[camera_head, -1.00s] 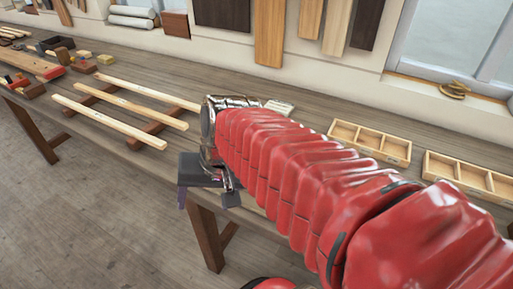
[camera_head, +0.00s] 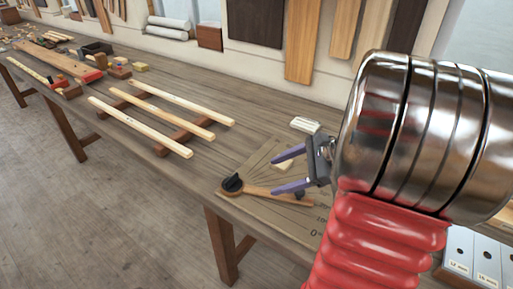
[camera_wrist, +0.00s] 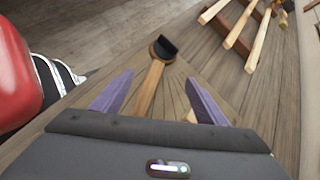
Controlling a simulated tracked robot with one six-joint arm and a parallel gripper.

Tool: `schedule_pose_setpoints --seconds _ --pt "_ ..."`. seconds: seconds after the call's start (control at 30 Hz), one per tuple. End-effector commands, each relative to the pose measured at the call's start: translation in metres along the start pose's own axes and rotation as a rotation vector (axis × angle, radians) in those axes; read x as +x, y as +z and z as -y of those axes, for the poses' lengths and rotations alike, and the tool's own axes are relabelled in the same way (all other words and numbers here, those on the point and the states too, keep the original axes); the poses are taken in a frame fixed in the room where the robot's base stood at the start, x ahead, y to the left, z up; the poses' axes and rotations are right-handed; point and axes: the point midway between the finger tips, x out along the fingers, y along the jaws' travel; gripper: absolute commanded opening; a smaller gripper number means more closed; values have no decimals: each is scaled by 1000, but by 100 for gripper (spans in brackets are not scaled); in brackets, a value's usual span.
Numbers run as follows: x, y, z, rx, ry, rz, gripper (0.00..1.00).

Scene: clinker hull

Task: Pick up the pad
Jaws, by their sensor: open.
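My gripper (camera_head: 274,175) is open, its two purple fingers apart and empty, above a board marked with angle lines (camera_head: 252,208). A small pale block (camera_head: 283,165) lies on the board, seen between the fingers in the head view. In the wrist view a pale bit of it (camera_wrist: 190,116) shows beside the right finger, the rest hidden. A wooden pointer with a black knob (camera_head: 232,184) lies on the board and runs between the fingers in the wrist view (camera_wrist: 150,85). A white ridged piece (camera_head: 305,125) lies behind the gripper. I cannot tell for certain which is the pad.
Pale strips (camera_head: 140,127) rest across brown bars to the left on the bench. Tools and blocks (camera_head: 90,70) crowd its far left. A labelled white holder (camera_head: 470,262) stands at the lower right. The bench's front edge is close to the board.

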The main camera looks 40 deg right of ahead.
Motion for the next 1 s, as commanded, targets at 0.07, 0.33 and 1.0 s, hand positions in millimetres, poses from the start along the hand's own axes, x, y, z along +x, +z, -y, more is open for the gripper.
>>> schedule_pose_setpoints --seconds 0.07,0.33,1.0 --pt "-14 -23 11 115 -64 40 67" --pt "-62 -90 39 424 -270 179 67" --pt "-78 -114 48 526 -349 237 67"
